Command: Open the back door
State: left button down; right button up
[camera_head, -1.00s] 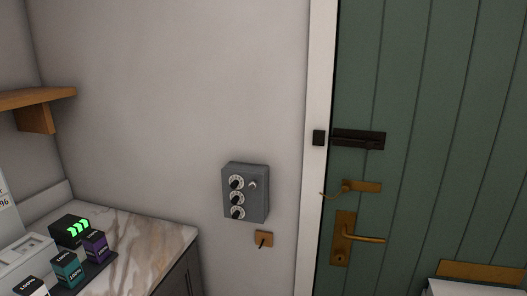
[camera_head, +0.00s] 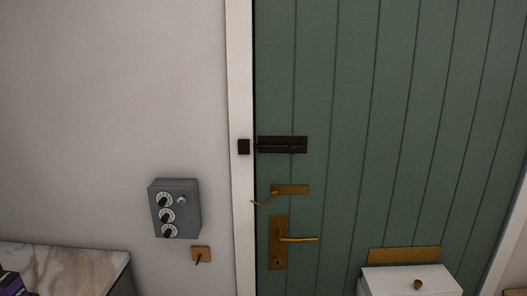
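The back door (camera_head: 370,90) is green with vertical planks and stands shut in its white frame (camera_head: 242,90). A dark slide bolt (camera_head: 283,145) is mounted on the door's left side, level with a dark keeper (camera_head: 244,147) on the frame. Below it is a brass latch plate (camera_head: 290,189) with a thin curved piece reaching left to the frame. Lower down is a brass lever handle (camera_head: 298,239) on a tall backplate (camera_head: 278,255); the lever is about level. Whether the bolt sits in its keeper is too small to tell. Neither gripper is in view.
A grey box with several dials (camera_head: 175,208) is on the wall left of the door, above a small brass switch plate (camera_head: 201,254). A marble counter (camera_head: 75,262) fills the lower left. A white box with a brass knob (camera_head: 410,280) stands before the door at lower right.

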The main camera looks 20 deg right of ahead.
aim_at(408, 117)
jog(key=z, duration=1.65)
